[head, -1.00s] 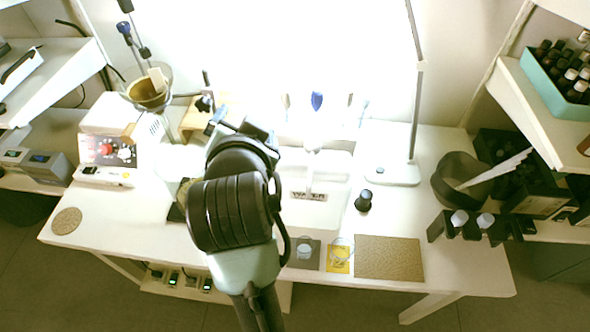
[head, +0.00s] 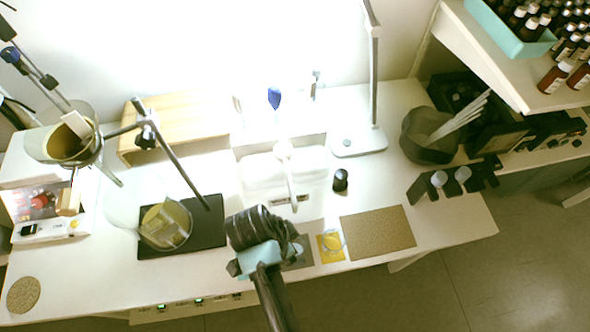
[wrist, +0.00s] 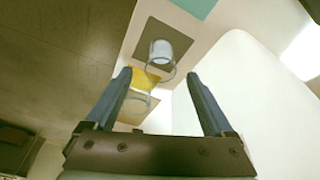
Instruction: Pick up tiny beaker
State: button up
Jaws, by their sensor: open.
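Two small clear glass beakers stand near the front edge of the table. One is on a yellow square and shows in the head view (head: 333,241). The other is on a grey square (head: 305,258), mostly hidden behind my arm in the head view; it shows with a whitish base in the wrist view (wrist: 161,52). I cannot tell which one is the tiny beaker. My gripper (wrist: 158,76) is open and empty, its fingers pointing toward the squares. Its fingertips are hidden by my arm in the head view. No contact with either beaker is visible.
A brown textured mat (head: 378,232) lies right of the yellow square. A dark bottle (head: 340,180) and a white sink-like basin (head: 255,180) are behind. A larger beaker (head: 165,226) sits on a black plate (head: 208,231) at left. Dark holders (head: 452,183) stand at right.

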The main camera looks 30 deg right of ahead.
send_over(300, 249)
jog(key=a, duration=0.2)
jog(key=shift+a+x, duration=0.2)
jog(key=shift+x, duration=1.1)
jog(key=shift+a+x, duration=0.2)
jog(key=shift+x, duration=1.05)
jog(key=shift+s+f, duration=0.15)
grip_shut()
